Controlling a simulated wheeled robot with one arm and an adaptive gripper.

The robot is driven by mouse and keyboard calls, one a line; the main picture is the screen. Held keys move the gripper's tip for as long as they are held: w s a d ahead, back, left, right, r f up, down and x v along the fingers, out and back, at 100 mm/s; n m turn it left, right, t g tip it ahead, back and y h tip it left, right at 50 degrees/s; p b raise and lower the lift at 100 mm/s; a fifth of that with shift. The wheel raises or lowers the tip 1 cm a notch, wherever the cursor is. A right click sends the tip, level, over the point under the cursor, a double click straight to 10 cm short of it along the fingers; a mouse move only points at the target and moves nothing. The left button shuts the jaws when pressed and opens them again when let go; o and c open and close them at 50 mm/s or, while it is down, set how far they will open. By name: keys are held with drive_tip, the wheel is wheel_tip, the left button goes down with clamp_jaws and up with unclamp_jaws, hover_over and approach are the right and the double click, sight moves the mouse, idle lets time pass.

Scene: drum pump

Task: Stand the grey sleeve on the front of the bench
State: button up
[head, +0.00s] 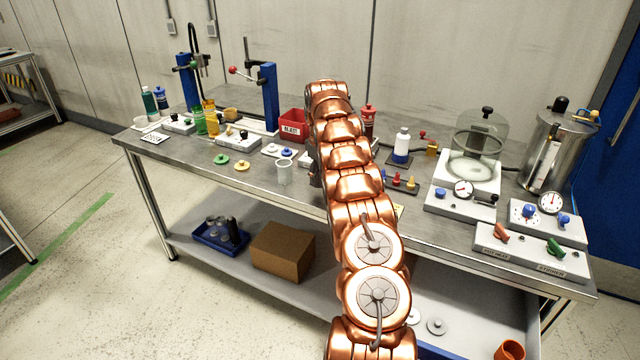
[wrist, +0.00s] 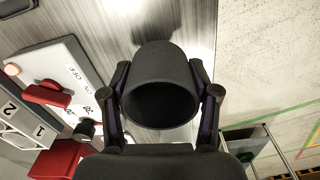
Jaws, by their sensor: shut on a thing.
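A dark grey hollow sleeve (wrist: 160,72) is held between the two black fingers of my gripper (wrist: 162,100) in the wrist view. One open end of the sleeve faces the camera and its inside is dark. A finger presses on each side of it. In the head view my arm hides the sleeve and most of my gripper; only a small dark part shows beside the arm, over the front half of the bench (head: 225,192). I cannot tell whether the sleeve touches the bench top.
A pale cylinder (head: 284,173) stands near the front edge, left of my arm. Yellow (head: 242,166) and green (head: 221,160) pieces lie further left. A red bin (head: 292,126) and a small rack with coloured knobs (head: 400,184) are nearby.

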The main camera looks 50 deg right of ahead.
sight(321, 184)
drive_tip(key=shift+f+p, duration=0.7)
drive_tip(key=shift+f, duration=1.05)
drive_tip(key=shift+f, duration=0.15)
drive_tip(key=o, duration=0.9)
